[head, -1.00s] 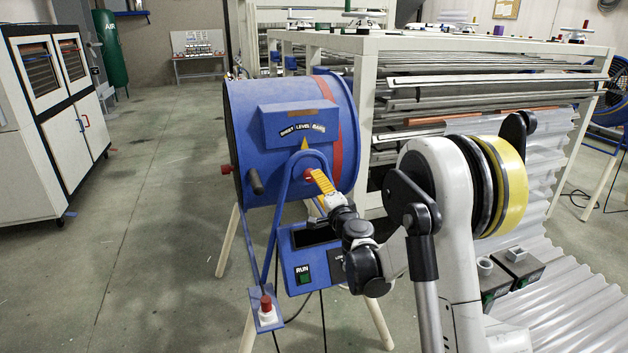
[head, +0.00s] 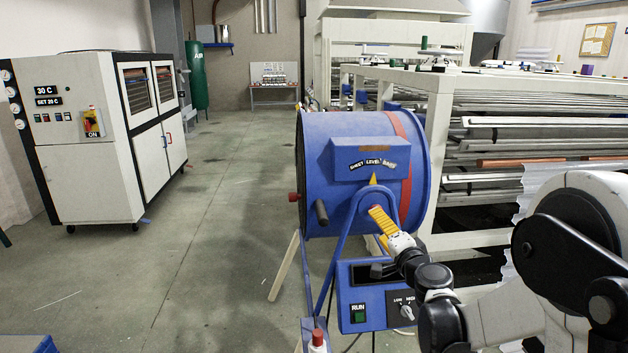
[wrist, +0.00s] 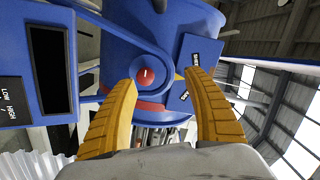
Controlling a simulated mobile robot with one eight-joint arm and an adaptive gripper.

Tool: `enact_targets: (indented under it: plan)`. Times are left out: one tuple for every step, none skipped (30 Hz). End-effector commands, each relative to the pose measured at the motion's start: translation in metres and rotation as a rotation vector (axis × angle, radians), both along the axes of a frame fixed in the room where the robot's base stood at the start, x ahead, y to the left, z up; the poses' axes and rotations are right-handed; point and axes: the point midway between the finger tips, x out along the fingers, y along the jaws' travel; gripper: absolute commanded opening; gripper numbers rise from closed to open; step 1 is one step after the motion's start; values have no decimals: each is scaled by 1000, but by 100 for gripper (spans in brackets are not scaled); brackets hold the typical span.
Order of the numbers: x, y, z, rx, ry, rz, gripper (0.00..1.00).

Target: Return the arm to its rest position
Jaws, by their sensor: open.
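My gripper (head: 374,212) has yellow ridged fingers and is in front of the blue drum (head: 318,150). In the wrist view the fingers (wrist: 163,78) are spread apart with nothing clamped between them. A red round knob (wrist: 147,77) with a white mark shows beyond and between the fingertips, closer to the left one. It sits at the pivot of a blue curved arm on the drum. I cannot tell how far the tips are from it. My arm reaches in from the lower right of the head view, extended toward the drum.
A control box (head: 362,302) with a green RUN button sits just below my gripper. A sheet rack (head: 436,160) stands close behind on the right. A white cabinet (head: 90,160) is at left. The floor (head: 200,240) between cabinet and drum is clear.

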Motion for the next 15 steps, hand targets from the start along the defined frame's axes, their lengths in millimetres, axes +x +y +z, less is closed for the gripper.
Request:
enact_targets:
  plan:
    - [-15, 15, 13, -60, 19, 42, 60]
    - [-25, 24, 19, -104, 33, 69, 60]
    - [-39, 36, 26, -162, 56, 108, 60]
    - [-50, 45, 30, -205, 74, 136, 60]
    - [-62, 52, 32, -248, 93, 163, 60]
    - [-79, 61, 34, -306, 121, 198, 60]
    - [-92, 67, 35, -349, 144, 223, 60]
    - [-106, 72, 35, -393, 166, 247, 60]
    - [-125, 77, 33, -450, 198, 278, 60]
    - [-140, 80, 31, -494, 224, 299, 60]
    - [-154, 83, 28, -536, 250, 319, 60]
    - [-175, 84, 24, -594, 286, 345, 60]
    - [-191, 85, 20, -636, 315, 363, 60]
    - [-207, 84, 15, -678, 346, 381, 60]
    - [-228, 82, 8, -735, 386, 402, 60]
